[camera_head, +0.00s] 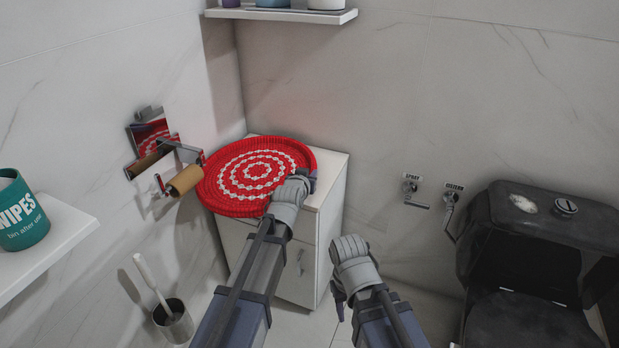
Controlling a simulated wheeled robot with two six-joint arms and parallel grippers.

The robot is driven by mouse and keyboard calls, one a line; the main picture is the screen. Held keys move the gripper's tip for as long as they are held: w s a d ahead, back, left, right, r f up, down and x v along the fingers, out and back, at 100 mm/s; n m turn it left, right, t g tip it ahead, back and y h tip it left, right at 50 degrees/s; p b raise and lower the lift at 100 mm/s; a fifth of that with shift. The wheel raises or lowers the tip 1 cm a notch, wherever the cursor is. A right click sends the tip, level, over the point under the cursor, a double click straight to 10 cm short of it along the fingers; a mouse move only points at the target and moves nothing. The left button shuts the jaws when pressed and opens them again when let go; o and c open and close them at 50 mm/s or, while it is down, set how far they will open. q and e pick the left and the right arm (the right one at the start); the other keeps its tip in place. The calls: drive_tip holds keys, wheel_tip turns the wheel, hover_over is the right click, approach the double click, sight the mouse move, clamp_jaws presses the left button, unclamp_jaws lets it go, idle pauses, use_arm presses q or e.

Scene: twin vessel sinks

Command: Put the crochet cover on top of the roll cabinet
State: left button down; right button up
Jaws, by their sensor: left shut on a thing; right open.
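The crochet cover (240,172) is a round red disc with white rings. It is at the top of the white roll cabinet (331,172) in the corner, covering most of its top and overhanging the left and front edges. I cannot tell whether it lies flat on the top or is held slightly above it. My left gripper (302,183) is shut on the cover's right front edge; its fingertips are partly hidden. My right gripper (338,300) is open and empty, in front of the cabinet and to the right, over the floor.
A paper holder with a brown roll (185,180) juts from the left wall close to the cover. A toilet brush holder (173,321) stands on the floor. A shelf with a wipes tub (22,222) is at left. A black toilet (540,250) stands at right. Another shelf (285,14) hangs above.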

use_arm(q)
drive_tip(key=shift+s+f, duration=0.15)
drive_tip(key=shift+f, duration=0.05)
use_arm(e)
drive_tip(key=shift+f, duration=0.25)
use_arm(q)
drive_tip(key=shift+f, duration=0.1)
drive_tip(key=c, duration=0.8)
unclamp_jaws()
drive_tip(key=p+v, duration=0.4)
drive_tip(key=v, duration=0.8)
use_arm(e)
wheel_tip(320, 180, up, 4)
drive_tip(key=shift+r, duration=0.1)
